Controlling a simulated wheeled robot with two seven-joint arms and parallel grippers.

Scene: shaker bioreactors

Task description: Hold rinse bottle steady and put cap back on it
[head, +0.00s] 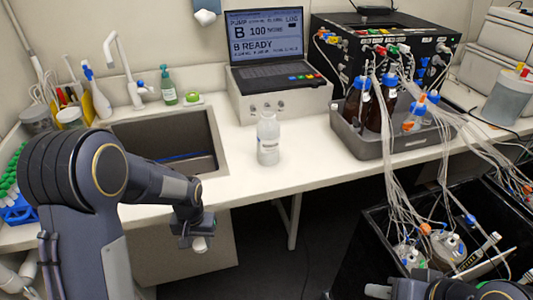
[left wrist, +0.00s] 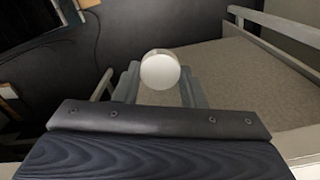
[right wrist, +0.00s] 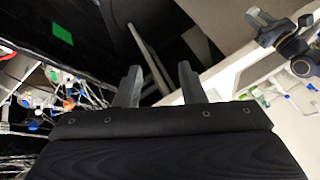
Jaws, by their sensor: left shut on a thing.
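The rinse bottle (head: 268,143) is a white bottle standing upright on the counter, right of the sink, with no cap on its neck. My left gripper (head: 198,238) is shut on a round white cap (head: 200,245), held in front of the counter's edge, to the left of and lower than the bottle. The cap also shows between the fingers in the left wrist view (left wrist: 160,70). My right gripper (right wrist: 158,85) is open and empty, low at the right; its fingers are hidden in the head view. Neither gripper touches the bottle.
A laptop (head: 266,45) on a white box stands behind the bottle. A grey tray (head: 400,142) with brown bottles stands right of it. Tubes hang from there into a dark bin (head: 360,250). The sink (head: 180,140) is at left. The counter around the bottle is clear.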

